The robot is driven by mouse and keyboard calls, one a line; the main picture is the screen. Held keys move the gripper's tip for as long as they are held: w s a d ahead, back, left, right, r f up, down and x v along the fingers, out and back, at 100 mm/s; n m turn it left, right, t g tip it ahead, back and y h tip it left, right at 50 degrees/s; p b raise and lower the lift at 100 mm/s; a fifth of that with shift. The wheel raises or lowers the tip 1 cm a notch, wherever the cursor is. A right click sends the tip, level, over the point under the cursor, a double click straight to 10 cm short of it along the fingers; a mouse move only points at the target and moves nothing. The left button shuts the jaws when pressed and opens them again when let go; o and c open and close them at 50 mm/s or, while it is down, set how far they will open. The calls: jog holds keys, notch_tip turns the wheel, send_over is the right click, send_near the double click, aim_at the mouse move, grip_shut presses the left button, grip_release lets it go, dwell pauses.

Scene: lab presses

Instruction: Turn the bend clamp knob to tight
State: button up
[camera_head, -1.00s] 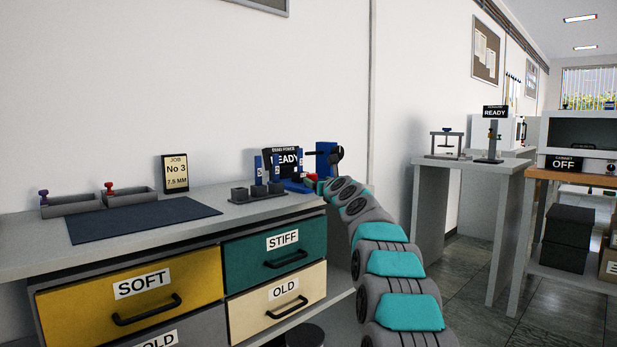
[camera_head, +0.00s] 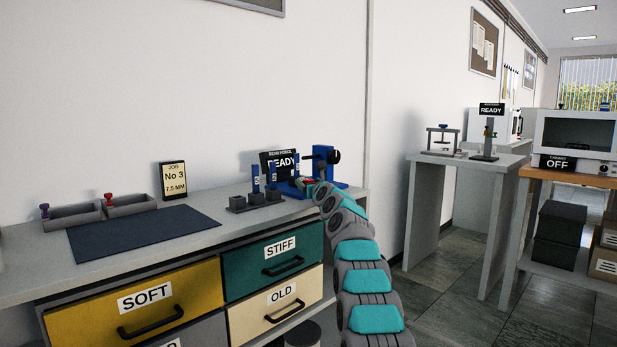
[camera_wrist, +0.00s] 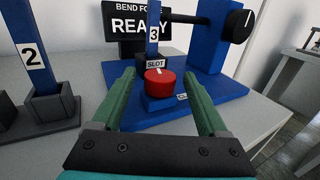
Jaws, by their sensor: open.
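A round red knob (camera_wrist: 161,84) with a pale mark on top sits on a low blue block at the front of the blue bend press (camera_wrist: 218,88). A partly hidden label is on the block below the knob. My gripper (camera_wrist: 160,74) is open, with its green fingers to the left and right of the red knob; I cannot tell whether they touch it. In the head view my gripper (camera_head: 309,184) is at the press (camera_head: 340,184), and the red knob is mostly hidden there.
A blue post numbered 3 (camera_wrist: 153,30) stands just behind the red knob, by a SLOT label. A black knob (camera_wrist: 241,20) is on the press's right upright. A READY display (camera_wrist: 137,22) stands behind. The post numbered 2 (camera_wrist: 33,55) stands left in its holder.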

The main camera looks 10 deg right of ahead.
jog(key=shift+w+p, duration=0.5)
jog(key=shift+p, duration=0.05)
jog(key=shift+f, duration=0.1)
jog(key=shift+c, duration=0.3)
jog(key=shift+a, duration=0.1)
grip_shut()
